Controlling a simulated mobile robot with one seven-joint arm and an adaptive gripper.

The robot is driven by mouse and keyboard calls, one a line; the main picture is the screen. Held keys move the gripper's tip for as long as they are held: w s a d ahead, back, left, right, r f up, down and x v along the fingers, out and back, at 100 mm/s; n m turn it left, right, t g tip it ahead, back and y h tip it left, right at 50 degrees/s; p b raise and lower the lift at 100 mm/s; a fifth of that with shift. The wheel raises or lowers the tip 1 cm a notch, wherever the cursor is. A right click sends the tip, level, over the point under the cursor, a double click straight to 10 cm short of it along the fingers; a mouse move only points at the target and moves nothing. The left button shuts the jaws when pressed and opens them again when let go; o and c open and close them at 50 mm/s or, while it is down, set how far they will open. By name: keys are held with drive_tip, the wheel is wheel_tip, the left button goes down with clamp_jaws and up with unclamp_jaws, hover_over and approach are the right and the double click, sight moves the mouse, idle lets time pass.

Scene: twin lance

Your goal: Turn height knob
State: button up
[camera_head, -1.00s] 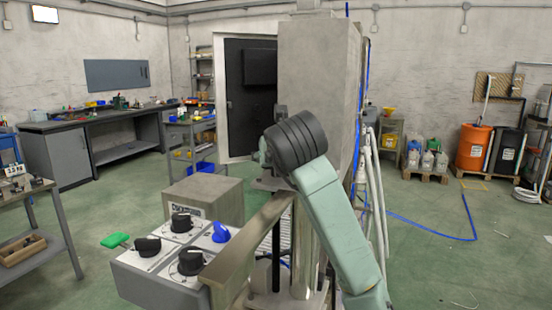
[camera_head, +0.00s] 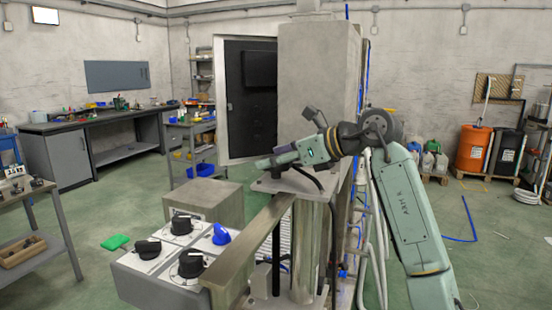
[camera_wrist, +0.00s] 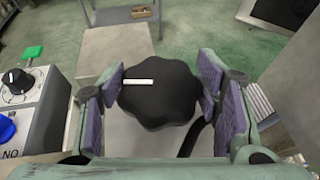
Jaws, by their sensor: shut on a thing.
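A black lobed knob (camera_wrist: 158,95) with a white mark on its top sits between the purple finger pads in the wrist view. My gripper (camera_wrist: 161,84) is shut on this knob, with one finger at its left side and one at its right. In the head view my gripper (camera_head: 270,163) points left above the metal post (camera_head: 305,245); the knob there is mostly hidden or too small to make out.
A grey control box (camera_head: 160,285) with several black knobs and a blue knob (camera_head: 221,234) stands to the left, with a green piece (camera_head: 115,242) beside it. A beige block (camera_head: 205,198) lies behind. A tall grey cabinet (camera_head: 318,80) stands close behind my gripper.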

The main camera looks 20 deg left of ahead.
drive_tip(key=shift+n+g, duration=2.2)
drive_tip(key=shift+g, duration=0.4)
drive_tip(key=o, duration=1.2)
drive_tip(key=v, duration=1.2)
drive_tip(key=shift+w, duration=0.1)
drive_tip(key=shift+a, duration=0.1)
drive_tip(key=shift+c, duration=0.2)
